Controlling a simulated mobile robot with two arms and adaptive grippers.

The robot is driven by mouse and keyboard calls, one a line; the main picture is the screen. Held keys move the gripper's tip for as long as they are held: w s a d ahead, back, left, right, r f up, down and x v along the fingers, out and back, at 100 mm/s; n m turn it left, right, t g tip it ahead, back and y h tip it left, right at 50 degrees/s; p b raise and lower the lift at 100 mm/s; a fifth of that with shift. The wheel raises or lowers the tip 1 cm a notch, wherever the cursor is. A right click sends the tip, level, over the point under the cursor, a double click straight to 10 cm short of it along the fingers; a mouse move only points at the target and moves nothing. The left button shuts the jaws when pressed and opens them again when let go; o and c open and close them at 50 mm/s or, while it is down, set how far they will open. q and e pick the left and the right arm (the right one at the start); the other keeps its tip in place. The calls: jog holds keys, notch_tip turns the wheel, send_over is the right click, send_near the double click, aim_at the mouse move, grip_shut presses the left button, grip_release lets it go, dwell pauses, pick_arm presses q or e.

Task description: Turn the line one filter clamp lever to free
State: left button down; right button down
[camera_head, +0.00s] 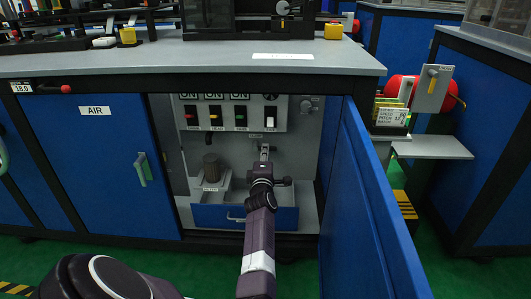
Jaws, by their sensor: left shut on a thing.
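My left gripper (264,153) reaches into the open cabinet. It is shut on a small grey part in front of the back wall. The fingers hide most of this part, so I cannot tell for sure that it is the clamp lever, nor which way it is turned. A dark ribbed cylinder (212,168) stands to the left of the gripper, apart from it, on a light bracket with a small label (211,189) that is too small to read surely. My right gripper is not in view.
A switch panel (230,112) hangs above the gripper, with a small knob (307,105) at its right. A blue drawer (222,216) lies below. The open blue door (365,210) bounds the right side. The shut AIR door (100,170) is at the left.

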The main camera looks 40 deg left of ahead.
pick_arm(q)
jog(key=c, duration=2)
grip_release()
jog(key=shift+a, duration=0.1)
jog(key=shift+o, duration=0.2)
